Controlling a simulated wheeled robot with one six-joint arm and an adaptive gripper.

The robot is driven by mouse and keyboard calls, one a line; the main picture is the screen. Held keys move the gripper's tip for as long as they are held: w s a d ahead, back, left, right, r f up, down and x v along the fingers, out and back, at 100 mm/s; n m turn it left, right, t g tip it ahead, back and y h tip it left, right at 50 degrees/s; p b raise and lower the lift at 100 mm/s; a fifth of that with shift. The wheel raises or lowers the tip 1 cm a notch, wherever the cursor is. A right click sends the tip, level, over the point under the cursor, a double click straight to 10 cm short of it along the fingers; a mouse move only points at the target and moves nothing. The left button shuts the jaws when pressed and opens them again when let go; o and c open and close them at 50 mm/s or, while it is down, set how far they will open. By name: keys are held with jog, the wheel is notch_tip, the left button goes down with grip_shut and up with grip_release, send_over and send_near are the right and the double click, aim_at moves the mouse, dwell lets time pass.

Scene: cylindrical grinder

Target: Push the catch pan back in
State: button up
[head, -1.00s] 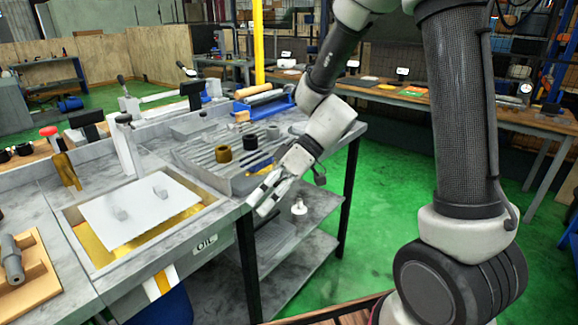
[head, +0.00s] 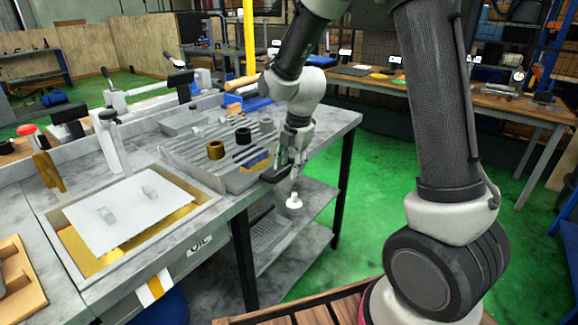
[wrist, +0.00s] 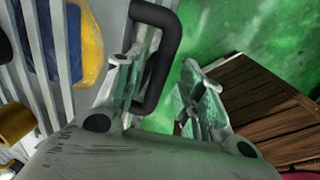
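The catch pan appears to be the grey ribbed tray (head: 200,160) at the right end of the bench, its front reaching the bench edge. Its black loop handle (head: 275,173) sticks out at the front, and the handle also shows large in the wrist view (wrist: 168,55). My gripper (head: 297,165) points down beside the handle, just off the bench edge. In the wrist view my gripper (wrist: 172,85) is open, with the handle close to the left finger and partly behind it. I cannot tell whether they touch.
A brass ring (head: 215,150), a black ring (head: 243,136) and a blue and yellow cloth (wrist: 60,45) are on the ribbed tray. An oil basin (head: 205,215) with a white plate is at left. A white bottle (head: 293,201) stands on the lower shelf. Green floor is open at right.

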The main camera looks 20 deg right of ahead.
aim_at(278, 171)
jog(key=shift+f, duration=0.35)
grip_shut()
jog(key=shift+w+a+r, duration=0.1)
jog(key=shift+w+a, duration=0.55)
jog(key=shift+w, duration=0.25)
jog(key=shift+w+a, duration=0.65)
jog(key=shift+w, duration=0.25)
grip_release()
jog(key=shift+w+a, duration=0.1)
